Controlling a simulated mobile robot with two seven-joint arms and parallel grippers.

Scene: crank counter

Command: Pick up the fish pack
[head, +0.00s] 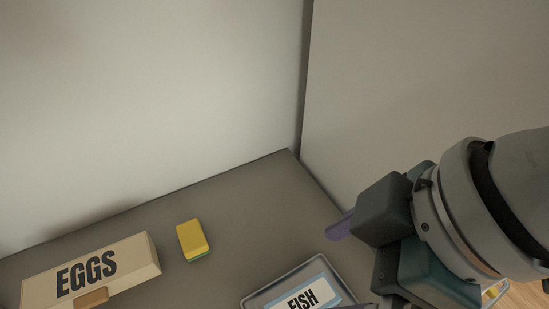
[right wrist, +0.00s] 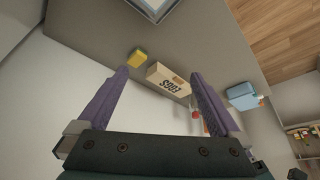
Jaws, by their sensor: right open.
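The fish pack (head: 318,284) is a grey-rimmed tray with a blue and white FISH label. It lies on the counter at the bottom of the head view, cut off by the frame's lower edge and partly covered by my right arm. A corner of it shows at the top of the right wrist view (right wrist: 152,9). My right gripper (right wrist: 158,76) has purple fingers spread apart with nothing between them. In the head view it is above and to the right of the pack, apart from it. My left gripper is not in view.
A beige EGGS box (head: 92,270) and a yellow sponge (head: 192,238) with a green underside lie left of the pack on the grey counter (head: 250,205). Walls rise behind and to the right. A light blue object (right wrist: 242,96) shows in the right wrist view.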

